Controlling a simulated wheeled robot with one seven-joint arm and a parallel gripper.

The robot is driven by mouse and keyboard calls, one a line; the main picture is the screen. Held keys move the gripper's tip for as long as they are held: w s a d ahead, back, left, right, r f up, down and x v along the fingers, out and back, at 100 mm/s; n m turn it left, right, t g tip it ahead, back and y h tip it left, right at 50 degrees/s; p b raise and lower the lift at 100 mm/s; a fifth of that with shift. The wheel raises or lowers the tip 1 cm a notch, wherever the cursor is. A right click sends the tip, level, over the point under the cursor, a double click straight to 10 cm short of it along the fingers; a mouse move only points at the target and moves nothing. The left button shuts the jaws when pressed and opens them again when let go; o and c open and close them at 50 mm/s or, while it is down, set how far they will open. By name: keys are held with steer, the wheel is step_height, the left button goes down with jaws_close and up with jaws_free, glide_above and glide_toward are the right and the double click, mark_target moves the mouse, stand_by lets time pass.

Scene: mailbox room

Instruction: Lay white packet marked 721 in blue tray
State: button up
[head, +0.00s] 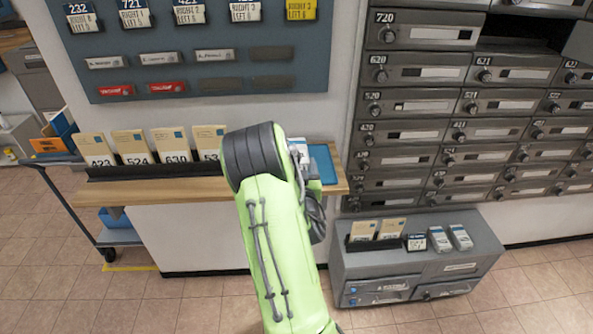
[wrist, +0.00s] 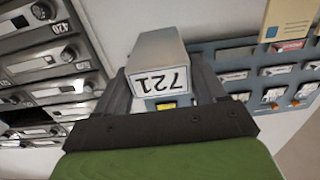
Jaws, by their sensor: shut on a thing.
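The white packet marked 721 (wrist: 160,66) is between the fingers of my gripper (wrist: 163,90) in the wrist view, with its label upside down. My gripper is shut on it. In the head view my green arm reaches over the wooden counter, and a small part of the packet (head: 299,152) shows at the right of the arm's dark end. The blue tray (head: 323,164) lies at the right end of the counter, just right of the packet. Its left part is hidden by my arm. I cannot tell whether the packet touches the tray.
Numbered tan envelopes stand in a black rack (head: 150,171) along the counter (head: 96,195). Grey mailboxes (head: 411,130) fill the right wall, with an open door at the top right. A low grey cabinet (head: 420,265) with envelopes and packets stands below them. A labelled board (head: 190,45) hangs behind.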

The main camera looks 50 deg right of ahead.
steer(key=w+d+f, duration=0.2)
steer(key=w+d, duration=0.2)
steer(key=d, duration=0.1)
steer(key=shift+w+f+p, duration=0.15)
steer(key=shift+f+p, duration=0.25)
step_height(320, 180, down, 3)
steer(key=b, duration=0.2)
steer(key=shift+a+r+b, duration=0.1)
steer(key=shift+r+b, duration=0.1)
steer(key=shift+b, duration=0.15)
steer(key=shift+f+b, duration=0.4)
steer(key=shift+r, duration=0.1)
steer(key=o, duration=1.1)
